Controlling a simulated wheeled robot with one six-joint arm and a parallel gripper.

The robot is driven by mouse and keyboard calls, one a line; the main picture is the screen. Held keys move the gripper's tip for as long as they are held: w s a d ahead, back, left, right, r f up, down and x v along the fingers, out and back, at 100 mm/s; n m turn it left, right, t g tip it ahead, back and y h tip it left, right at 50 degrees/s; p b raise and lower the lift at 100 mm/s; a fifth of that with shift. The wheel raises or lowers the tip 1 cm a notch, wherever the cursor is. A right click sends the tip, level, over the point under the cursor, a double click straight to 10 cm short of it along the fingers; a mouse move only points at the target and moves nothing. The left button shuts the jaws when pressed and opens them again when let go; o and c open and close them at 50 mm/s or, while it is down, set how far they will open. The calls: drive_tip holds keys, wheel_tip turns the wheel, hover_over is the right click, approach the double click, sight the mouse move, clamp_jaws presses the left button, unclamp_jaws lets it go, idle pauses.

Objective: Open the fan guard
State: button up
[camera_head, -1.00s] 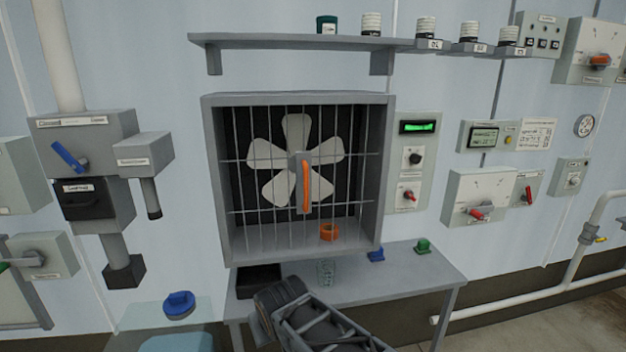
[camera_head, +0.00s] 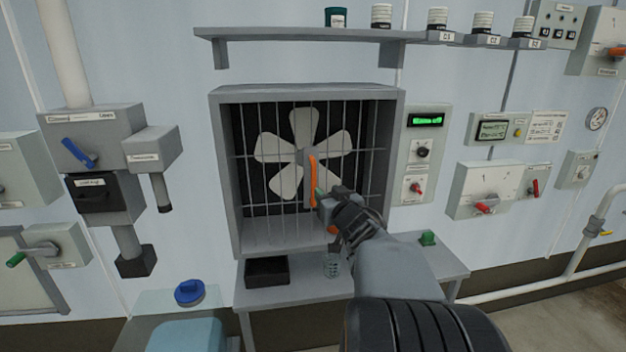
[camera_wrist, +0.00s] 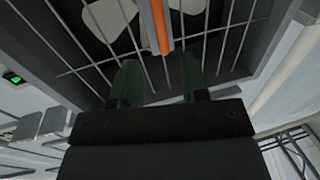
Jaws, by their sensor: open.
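The fan guard (camera_head: 268,215) is a grid of thin grey bars across the front of a grey box (camera_head: 232,245), with a pale five-bladed fan (camera_head: 283,148) behind it. It looks closed. Its upright orange handle (camera_head: 312,181) is near the middle. My gripper (camera_head: 322,194) is just right of the handle, with its green fingertips close to the handle's lower part. In the wrist view my gripper (camera_wrist: 156,78) has its green fingers apart, and the orange handle (camera_wrist: 160,25) shows beyond and between them. The fingers are not closed on it; I cannot tell whether they touch it.
Below the box is a grey table (camera_head: 300,291) with a black tray (camera_head: 267,271), a clear glass (camera_head: 332,264) and a green object (camera_head: 428,238). A control panel (camera_head: 423,150) is close on the right. A shelf (camera_head: 300,34) is above. My arm hides part of the table.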

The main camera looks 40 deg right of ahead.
sight(315, 180)
drive_tip(key=p+x, duration=0.1)
drive_tip(key=x, duration=0.9)
drive_tip(key=shift+w, duration=0.1)
drive_tip(key=shift+c, duration=0.3)
clamp_jaws()
